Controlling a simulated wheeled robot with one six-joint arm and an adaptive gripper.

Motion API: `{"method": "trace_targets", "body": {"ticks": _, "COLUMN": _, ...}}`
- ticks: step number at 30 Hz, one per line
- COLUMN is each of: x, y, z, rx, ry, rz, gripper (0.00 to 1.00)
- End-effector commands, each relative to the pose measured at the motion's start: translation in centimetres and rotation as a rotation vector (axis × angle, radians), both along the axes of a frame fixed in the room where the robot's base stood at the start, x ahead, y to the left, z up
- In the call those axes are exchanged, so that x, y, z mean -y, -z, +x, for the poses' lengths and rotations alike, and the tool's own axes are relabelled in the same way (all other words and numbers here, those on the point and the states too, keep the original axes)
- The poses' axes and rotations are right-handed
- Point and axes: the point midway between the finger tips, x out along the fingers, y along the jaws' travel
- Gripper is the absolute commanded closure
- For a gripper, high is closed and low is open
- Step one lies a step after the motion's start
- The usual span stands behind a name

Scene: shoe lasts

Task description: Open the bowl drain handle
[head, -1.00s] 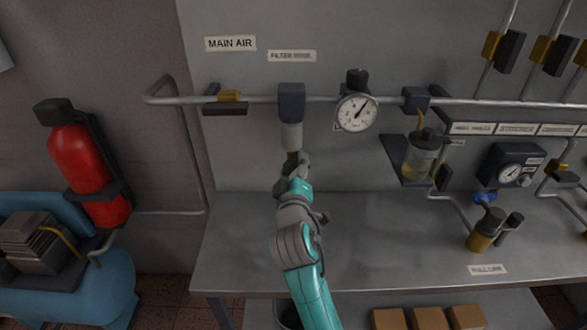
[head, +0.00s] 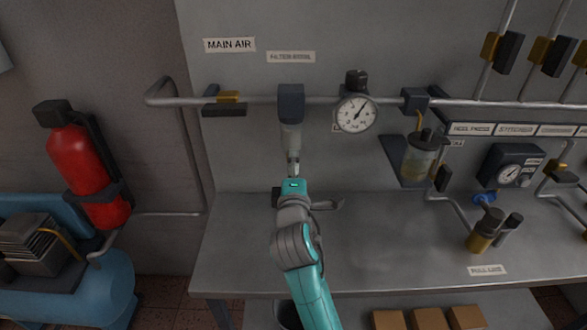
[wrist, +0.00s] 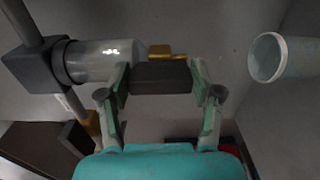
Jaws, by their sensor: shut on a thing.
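The filter bowl (head: 291,137) hangs under its dark head (head: 291,104) on the main air pipe. In the wrist view the bowl (wrist: 106,60) lies sideways at the left, with a brass drain valve (wrist: 160,50) at its end. The dark drain handle (wrist: 160,77) spans the space between the fingers of my gripper (wrist: 162,84). The fingers press on its two ends, and my gripper is shut on it. In the head view my wrist hides the handle and most of the drain.
A pressure gauge (head: 356,115) sits right of the bowl, and the main air valve handle (head: 226,107) sits left. A lubricator (head: 421,160) hangs further right. The bench top (head: 375,235) below is mostly clear. A pale bucket (wrist: 284,57) shows in the wrist view.

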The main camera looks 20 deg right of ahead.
Motion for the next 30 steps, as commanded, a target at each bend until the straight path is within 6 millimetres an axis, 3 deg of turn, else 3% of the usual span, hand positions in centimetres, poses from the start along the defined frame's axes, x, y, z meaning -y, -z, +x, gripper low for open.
{"method": "trace_targets", "body": {"ticks": 14, "x": -0.05, "y": 0.13, "z": 0.01, "rx": -0.008, "ry": -0.001, "rz": -0.015, "gripper": 0.7}}
{"method": "trace_targets", "body": {"ticks": 15, "x": -0.05, "y": 0.14, "z": 0.01, "rx": -0.008, "ry": -0.001, "rz": -0.015, "gripper": 0.33}}
{"method": "trace_targets", "body": {"ticks": 18, "x": -0.05, "y": 0.11, "z": 0.01, "rx": -0.007, "ry": -0.001, "rz": -0.016, "gripper": 0.1}}
{"method": "trace_targets", "body": {"ticks": 30, "x": -0.17, "y": 0.04, "z": -0.39, "rx": -0.006, "ry": -0.001, "rz": -0.014, "gripper": 0.1}}
